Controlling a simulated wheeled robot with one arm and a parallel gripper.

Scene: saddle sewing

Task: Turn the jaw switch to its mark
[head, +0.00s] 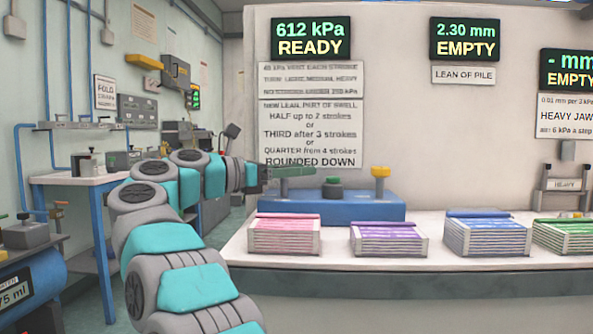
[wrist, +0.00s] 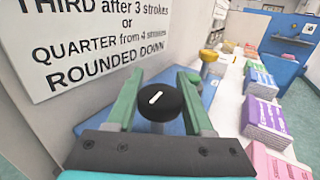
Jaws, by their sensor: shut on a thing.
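The jaw switch, a round black knob (wrist: 170,108) with a short white pointer line, sits between my gripper's two green fingers in the wrist view. The line slants from lower left to upper right. My gripper (head: 303,171) is shut on the knob, with one finger on each side. In the head view my arm reaches in from the lower left and my green fingers are above the left part of a blue base (head: 345,213). I cannot make out the marks around the switch.
Piles of pink (head: 284,238), purple (head: 389,240), blue (head: 486,238) and green sheets line the bench front. The wall display (head: 310,38) reads 612 kPa READY above a printed notice (head: 310,135).

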